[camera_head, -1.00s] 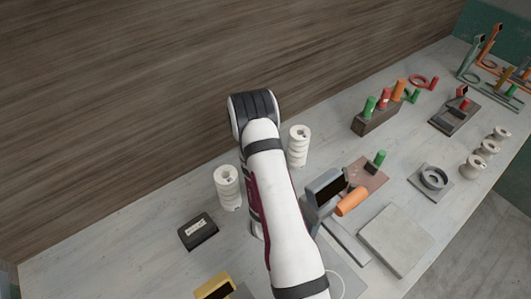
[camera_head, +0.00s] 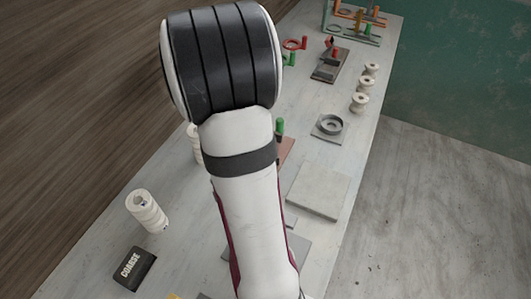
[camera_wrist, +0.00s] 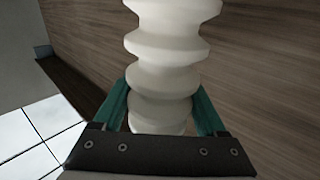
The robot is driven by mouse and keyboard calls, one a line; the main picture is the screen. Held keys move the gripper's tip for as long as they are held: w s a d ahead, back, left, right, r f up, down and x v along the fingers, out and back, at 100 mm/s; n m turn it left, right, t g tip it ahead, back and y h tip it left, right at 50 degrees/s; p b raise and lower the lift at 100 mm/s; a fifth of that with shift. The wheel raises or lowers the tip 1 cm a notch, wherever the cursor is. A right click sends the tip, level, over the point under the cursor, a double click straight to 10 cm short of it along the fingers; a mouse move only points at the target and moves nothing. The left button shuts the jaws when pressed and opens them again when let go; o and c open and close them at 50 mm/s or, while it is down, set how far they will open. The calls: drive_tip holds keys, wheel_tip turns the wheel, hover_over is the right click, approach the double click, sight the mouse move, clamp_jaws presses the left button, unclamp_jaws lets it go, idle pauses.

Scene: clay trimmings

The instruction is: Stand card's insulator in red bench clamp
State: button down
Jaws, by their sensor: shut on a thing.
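In the wrist view my gripper (camera_wrist: 162,108) is shut on a white ribbed insulator (camera_wrist: 166,45), with green fingers on either side of its lower part. The insulator's top runs out of the picture. In the head view my arm hides the gripper and the held insulator. A reddish plate (camera_head: 287,150) with a green-topped post shows beside my arm. I cannot tell for sure which piece is the red bench clamp, and I cannot make out the card.
A black block marked COARSE (camera_head: 129,268) lies at the near left of the bench (camera_head: 85,240). A flat grey slab (camera_head: 318,190), a grey ring fixture (camera_head: 330,126) and several small white spools (camera_head: 366,83) stand on the right. A dark fixture (camera_head: 331,66) and coloured racks are farther back.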

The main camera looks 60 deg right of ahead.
drive_tip(key=s+d+r, duration=0.1)
drive_tip(key=s+d, duration=0.5)
drive_tip(key=s+d+f, duration=0.1)
drive_tip(key=s+f, duration=0.4)
drive_tip(key=s, duration=0.5)
drive_tip(key=s+d+f, duration=0.1)
drive_tip(key=s+f, duration=0.5)
drive_tip(key=s, duration=0.4)
drive_tip(key=w+f, duration=1)
drive_tip(key=w, duration=0.1)
drive_tip(key=shift+w+d+f+y, duration=0.2)
drive_tip(key=shift+f+y, duration=0.1)
drive_tip(key=shift+f, duration=0.1)
unclamp_jaws()
